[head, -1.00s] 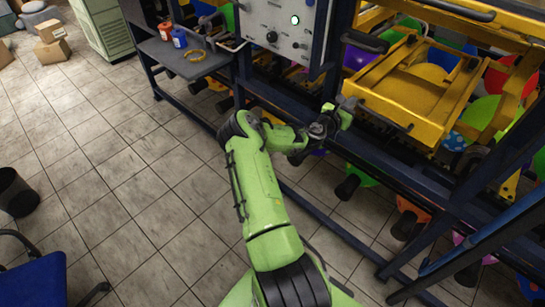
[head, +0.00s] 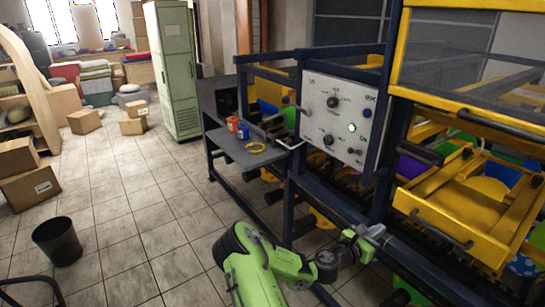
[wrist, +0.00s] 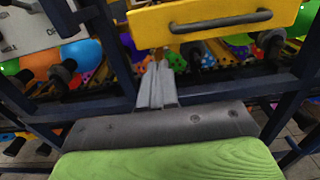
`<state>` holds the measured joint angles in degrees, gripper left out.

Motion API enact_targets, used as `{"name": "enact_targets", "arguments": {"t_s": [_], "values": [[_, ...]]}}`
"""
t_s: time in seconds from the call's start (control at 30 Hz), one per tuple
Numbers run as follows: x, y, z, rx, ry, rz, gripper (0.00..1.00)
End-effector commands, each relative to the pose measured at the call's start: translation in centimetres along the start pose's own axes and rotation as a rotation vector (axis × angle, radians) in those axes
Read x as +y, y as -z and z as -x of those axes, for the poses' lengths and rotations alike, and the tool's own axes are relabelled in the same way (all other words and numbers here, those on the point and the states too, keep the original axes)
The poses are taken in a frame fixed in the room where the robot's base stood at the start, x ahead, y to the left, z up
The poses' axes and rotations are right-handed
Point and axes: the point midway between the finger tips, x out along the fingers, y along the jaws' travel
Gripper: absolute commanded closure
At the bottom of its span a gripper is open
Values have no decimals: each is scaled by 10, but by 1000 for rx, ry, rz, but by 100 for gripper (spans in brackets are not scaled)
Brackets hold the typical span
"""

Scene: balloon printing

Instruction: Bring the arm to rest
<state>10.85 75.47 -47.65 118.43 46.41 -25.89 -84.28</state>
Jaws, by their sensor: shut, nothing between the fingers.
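My gripper (head: 376,232) is at the end of my green arm, low in the middle right of the head view. It is in front of the dark blue machine frame, below the control panel and left of the yellow drawer. In the wrist view my gripper (wrist: 157,72) shows its two grey fingers together, with nothing between them. They point toward the machine, below the yellow drawer front (wrist: 212,20). I cannot tell the exact gap to the frame.
The control panel (head: 345,95) has knobs and a lit green button. The yellow drawer (head: 455,205) sticks out at the right. A side shelf (head: 235,148) holds red and blue jars and a yellow ring. A black bin (head: 57,243) stands left; the tiled floor between is free.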

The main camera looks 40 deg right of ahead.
Motion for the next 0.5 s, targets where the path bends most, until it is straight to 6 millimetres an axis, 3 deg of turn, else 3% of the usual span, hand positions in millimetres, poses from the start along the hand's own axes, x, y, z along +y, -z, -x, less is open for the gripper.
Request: {"name": "enact_targets", "arguments": {"t_s": [0.27, 0.37, 0.5], "values": [[-2, -2, 4, 30, 29, -85, 100], [-5, -4, 22, 136, 118, -349, 100], [3, 2, 76, 377, 295, -804, 100]]}}
